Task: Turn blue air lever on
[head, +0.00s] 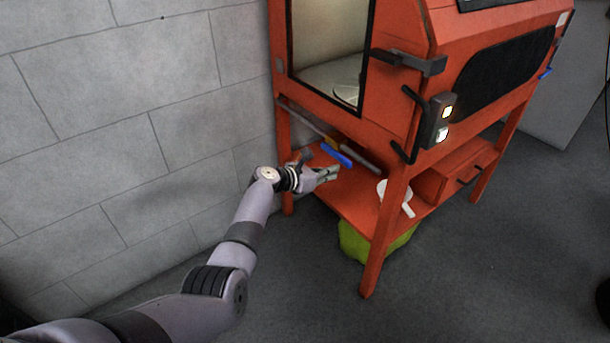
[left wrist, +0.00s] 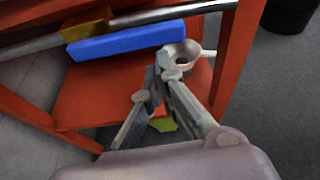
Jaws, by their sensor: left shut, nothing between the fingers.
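The blue air lever (head: 337,156) is on a grey pipe under the orange cabinet, beside a yellow-brown valve body (head: 332,143). In the left wrist view the blue lever (left wrist: 126,40) lies roughly along the pipe, with the valve body (left wrist: 88,24) at its left end. My left gripper (head: 334,174) is shut and empty, just below the lever in the head view. In the left wrist view the fingertips (left wrist: 170,65) overlap the area below the lever's right end; whether they touch it I cannot tell. My right gripper is not in view.
The orange cabinet (head: 400,180) stands on legs by a block wall (head: 130,100). Its lower shelf (head: 345,200) holds a white funnel-like item (head: 394,192) and a drawer (head: 455,172). A yellow-green thing (head: 355,241) is beneath. The floor in front is clear.

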